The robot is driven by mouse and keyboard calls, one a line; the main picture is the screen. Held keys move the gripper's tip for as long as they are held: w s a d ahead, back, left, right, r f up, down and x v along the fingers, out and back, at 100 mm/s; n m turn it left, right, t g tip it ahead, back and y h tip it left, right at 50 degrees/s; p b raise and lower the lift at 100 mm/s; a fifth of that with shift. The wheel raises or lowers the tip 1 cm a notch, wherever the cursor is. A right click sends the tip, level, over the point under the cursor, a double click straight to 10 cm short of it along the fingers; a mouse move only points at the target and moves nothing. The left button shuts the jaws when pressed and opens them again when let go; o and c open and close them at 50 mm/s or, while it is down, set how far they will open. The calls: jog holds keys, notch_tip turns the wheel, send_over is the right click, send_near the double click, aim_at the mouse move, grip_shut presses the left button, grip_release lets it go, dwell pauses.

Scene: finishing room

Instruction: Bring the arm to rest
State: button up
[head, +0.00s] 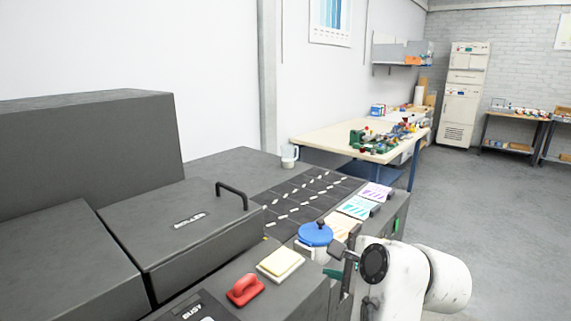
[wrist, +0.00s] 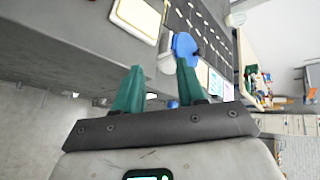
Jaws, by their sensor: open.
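My gripper (wrist: 159,72) shows in the wrist view with its two green fingers apart and nothing between them. In the head view my gripper (head: 335,272) is partly hidden by its own dark body, at the front edge of the dark bench. My white arm (head: 405,275) is bent at the lower right of the head view. A white container with a blue lid (head: 316,236) stands on the bench just behind the gripper. The blue lid also shows beyond the fingertips in the wrist view (wrist: 185,46).
A closed dark lid with a handle (head: 190,225) is at left. Open floor (head: 490,225) is at right.

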jog(key=s+d+f+n+g+h, duration=0.45)
jog(key=s+d+f+n, duration=0.45)
jog(key=s+d+f, duration=0.7)
jog(key=s+f+n+g, duration=0.1)
jog(key=s+f, duration=0.3)
jog(key=s, duration=0.4)
jog(key=s+d+f+n+g+h, duration=0.1)
jog(key=s+f+n, duration=0.3)
jog(key=s, duration=0.4)
jog(key=s+f+n+g, duration=0.3)
jog(key=s+f, duration=0.3)
jog(key=s, duration=0.2)
jog(key=shift+s+d, duration=0.15)
jog(key=shift+s, duration=0.05)
